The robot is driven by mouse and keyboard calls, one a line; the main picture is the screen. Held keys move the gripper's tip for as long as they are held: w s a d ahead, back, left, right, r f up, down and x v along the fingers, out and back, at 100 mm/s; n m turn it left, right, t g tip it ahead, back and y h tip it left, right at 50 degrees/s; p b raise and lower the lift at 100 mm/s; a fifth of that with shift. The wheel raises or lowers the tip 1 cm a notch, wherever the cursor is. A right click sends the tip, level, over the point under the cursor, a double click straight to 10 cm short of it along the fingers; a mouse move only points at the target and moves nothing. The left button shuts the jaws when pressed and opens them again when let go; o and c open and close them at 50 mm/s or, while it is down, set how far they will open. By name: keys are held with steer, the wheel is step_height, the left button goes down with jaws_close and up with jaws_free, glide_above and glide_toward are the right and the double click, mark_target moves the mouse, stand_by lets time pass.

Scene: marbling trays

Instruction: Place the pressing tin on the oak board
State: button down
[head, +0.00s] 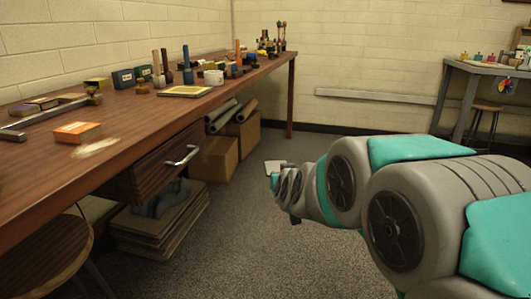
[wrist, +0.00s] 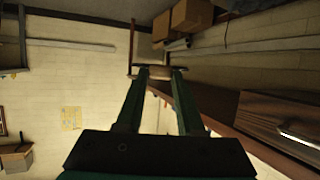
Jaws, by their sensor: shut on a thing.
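My gripper (wrist: 159,73) reaches up the wrist view, its two dark green fingers shut on a small, dim greyish thing (wrist: 158,71), which I take to be the pressing tin. Its shape and details are hard to make out. In the head view my arm reaches from the right over open floor, clear of the bench, and the fingertips are not clear there. I cannot pick out the oak board for sure. A flat yellowish rectangular piece (head: 185,91) lies on the long wooden bench (head: 130,108), well to the left of my gripper.
An orange box (head: 77,132) lies near the bench's front edge beside a pale spill. Bottles, small boxes and a white cup (head: 213,77) stand farther back. Cardboard boxes (head: 215,157) and a stool (head: 45,255) are below. The carpet between bench and arm is mostly free.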

steer(key=w+d+f+m+h, duration=0.1)
steer(key=w+d+m+h, duration=0.1)
steer(key=d+m+h, duration=0.1)
steer(key=shift+w+f, duration=0.3)
steer(key=shift+f, duration=0.1)
stand_by(0.7)
steer(key=shift+d, duration=0.1)
